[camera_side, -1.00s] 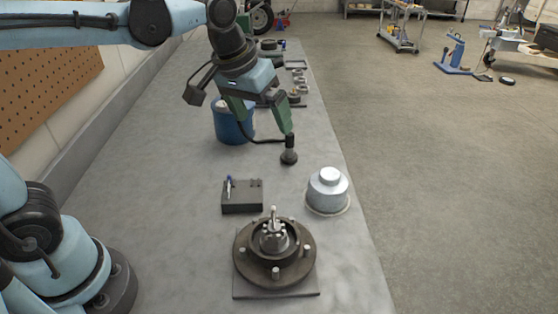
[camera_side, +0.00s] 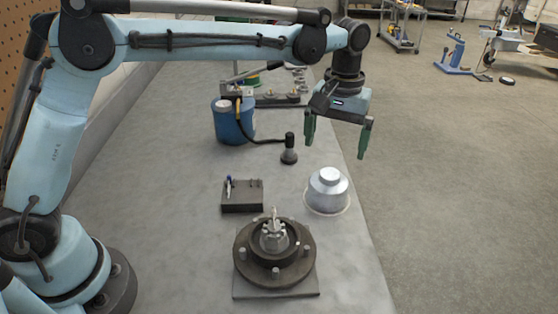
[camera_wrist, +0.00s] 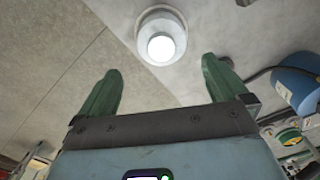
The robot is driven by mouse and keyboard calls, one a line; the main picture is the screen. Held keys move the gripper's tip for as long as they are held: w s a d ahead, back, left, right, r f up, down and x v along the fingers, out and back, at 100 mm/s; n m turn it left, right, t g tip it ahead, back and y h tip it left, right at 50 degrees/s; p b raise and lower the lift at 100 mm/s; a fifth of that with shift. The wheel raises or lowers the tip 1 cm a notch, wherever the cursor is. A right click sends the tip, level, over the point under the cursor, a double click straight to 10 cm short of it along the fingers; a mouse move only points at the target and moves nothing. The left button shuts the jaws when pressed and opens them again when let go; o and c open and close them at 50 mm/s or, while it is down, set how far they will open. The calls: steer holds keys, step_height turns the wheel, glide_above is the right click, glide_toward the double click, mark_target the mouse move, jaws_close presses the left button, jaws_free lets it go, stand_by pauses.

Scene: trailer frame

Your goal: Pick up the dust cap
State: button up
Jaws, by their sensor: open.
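The dust cap (camera_side: 328,190) is a silvery, stepped, domed cap standing upright near the right edge of the grey bench. It also shows in the wrist view (camera_wrist: 161,40) at the top middle, ahead of the fingertips. My gripper (camera_side: 337,142) points down with its two green fingers spread wide and nothing between them. It hangs above and a little beyond the cap, apart from it. In the wrist view my gripper (camera_wrist: 163,82) has its fingers on either side of and short of the cap.
A hub (camera_side: 247,240) with studs stands on a plate at the front. A dark block (camera_side: 242,204) holds a blue-topped tool. A dark nozzle tool (camera_side: 289,157) on a hose stands near a blue container (camera_side: 227,130). The bench (camera_side: 185,185) is clear left of the block.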

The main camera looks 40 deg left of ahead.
mark_target(330, 174)
step_height(330, 174, down, 10)
steer(key=shift+a, duration=0.1)
steer(key=c, duration=0.7)
steer(key=shift+r, duration=0.15)
step_height(330, 174, up, 4)
steer(key=shift+s+r, duration=0.1)
steer(key=shift+r, duration=0.05)
steer(key=s+d+r, duration=0.6)
steer(key=s+d, duration=0.1)
steer(key=s, duration=0.2)
steer(key=s+a+r, duration=0.2)
steer(key=s, duration=0.3)
steer(key=s+a+r, duration=0.2)
steer(key=s+a, duration=0.1)
steer(key=s, duration=0.3)
steer(key=shift+w+f, duration=0.2)
steer(key=shift+f, duration=3.05)
